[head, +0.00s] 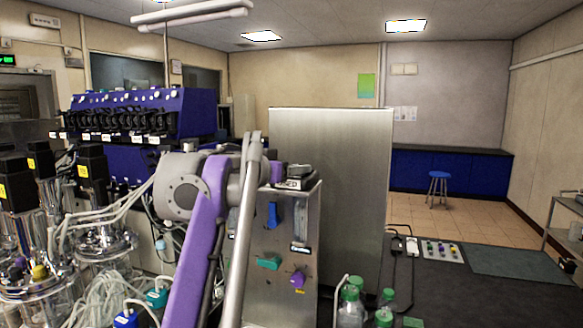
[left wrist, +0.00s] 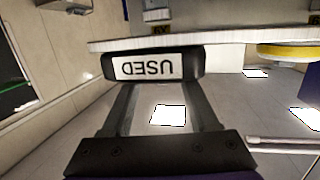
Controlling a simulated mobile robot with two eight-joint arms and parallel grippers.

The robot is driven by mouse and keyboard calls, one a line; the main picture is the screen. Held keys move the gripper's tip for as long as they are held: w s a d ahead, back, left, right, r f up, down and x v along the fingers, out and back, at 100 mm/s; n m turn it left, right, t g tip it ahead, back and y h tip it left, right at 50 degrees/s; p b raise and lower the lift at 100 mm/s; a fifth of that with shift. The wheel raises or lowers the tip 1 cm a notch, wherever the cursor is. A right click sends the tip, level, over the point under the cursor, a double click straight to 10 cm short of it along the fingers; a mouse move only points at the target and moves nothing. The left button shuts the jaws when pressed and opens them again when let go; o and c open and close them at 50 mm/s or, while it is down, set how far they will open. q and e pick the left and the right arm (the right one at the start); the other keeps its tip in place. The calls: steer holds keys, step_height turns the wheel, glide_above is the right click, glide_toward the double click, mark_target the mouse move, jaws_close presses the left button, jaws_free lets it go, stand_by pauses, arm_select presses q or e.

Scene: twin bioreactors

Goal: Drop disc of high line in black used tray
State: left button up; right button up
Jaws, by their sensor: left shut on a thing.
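The black used tray (head: 292,184) sits on top of the steel cabinet, beyond my purple arm in the head view. In the left wrist view, which is upside down, its front wall with the white USED label (left wrist: 155,67) shows close up. My left gripper (left wrist: 163,85) is at the tray, its two dark fingers a little apart. The fingertips end behind the tray's front wall. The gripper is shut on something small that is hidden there. The disc of the high line is not visible in either view. My right gripper is not in view.
The steel cabinet (head: 275,300) has blue, teal and purple parts on its front. A tall steel panel (head: 345,200) stands behind it. Glass vessels with tubing (head: 100,250) crowd the left. Green-capped bottles (head: 352,308) stand at the lower right.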

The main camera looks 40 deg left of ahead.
arm_select(q)
steer(key=shift+s+f, duration=0.1)
steer(key=shift+f, duration=0.15)
steer(key=o, duration=1.3)
steer(key=shift+r, duration=0.25)
steer(key=shift+r+p, duration=0.4)
steer(key=shift+r, duration=0.15)
steer(key=v, duration=0.6)
steer(key=b+v, duration=0.1)
steer(key=v, duration=0.4)
steer(key=shift+s+f, duration=0.15)
steer(key=shift+s, duration=0.25)
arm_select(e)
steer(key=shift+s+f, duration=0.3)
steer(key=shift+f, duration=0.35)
